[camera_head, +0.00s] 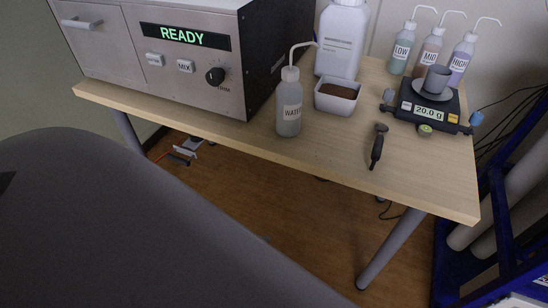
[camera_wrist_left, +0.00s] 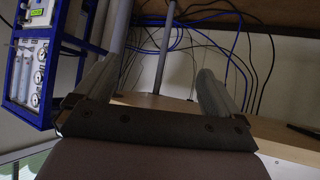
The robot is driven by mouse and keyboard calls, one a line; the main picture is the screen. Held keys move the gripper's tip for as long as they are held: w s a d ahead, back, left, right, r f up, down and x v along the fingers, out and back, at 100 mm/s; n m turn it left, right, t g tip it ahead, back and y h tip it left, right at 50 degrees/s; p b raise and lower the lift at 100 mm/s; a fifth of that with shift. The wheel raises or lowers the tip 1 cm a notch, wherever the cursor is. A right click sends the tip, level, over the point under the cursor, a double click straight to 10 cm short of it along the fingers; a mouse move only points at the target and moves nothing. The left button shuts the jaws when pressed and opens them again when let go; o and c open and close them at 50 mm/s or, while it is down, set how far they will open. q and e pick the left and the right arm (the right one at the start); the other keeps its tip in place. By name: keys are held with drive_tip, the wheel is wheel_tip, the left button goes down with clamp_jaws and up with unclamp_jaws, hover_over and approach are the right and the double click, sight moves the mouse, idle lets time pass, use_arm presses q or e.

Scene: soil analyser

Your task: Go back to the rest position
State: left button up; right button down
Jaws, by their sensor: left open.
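My left gripper (camera_wrist_left: 158,74) shows in the left wrist view, with its two pale fingers wide apart and nothing between them. It is apart from the wooden surface seen behind it. Neither gripper shows in the head view, where a large dark grey part of mine fills the lower left. My right gripper is in neither view.
The table (camera_head: 400,185) carries the analyser (camera_head: 185,68) reading READY, a water bottle (camera_head: 289,108), a soil tray (camera_head: 335,104), a scoop (camera_head: 377,147) and a scale (camera_head: 430,103) reading 20.0 g with a cup (camera_head: 436,80). A blue frame (camera_head: 505,235) stands at right.

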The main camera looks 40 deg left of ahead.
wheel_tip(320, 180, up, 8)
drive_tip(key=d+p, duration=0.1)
drive_tip(key=p, duration=1)
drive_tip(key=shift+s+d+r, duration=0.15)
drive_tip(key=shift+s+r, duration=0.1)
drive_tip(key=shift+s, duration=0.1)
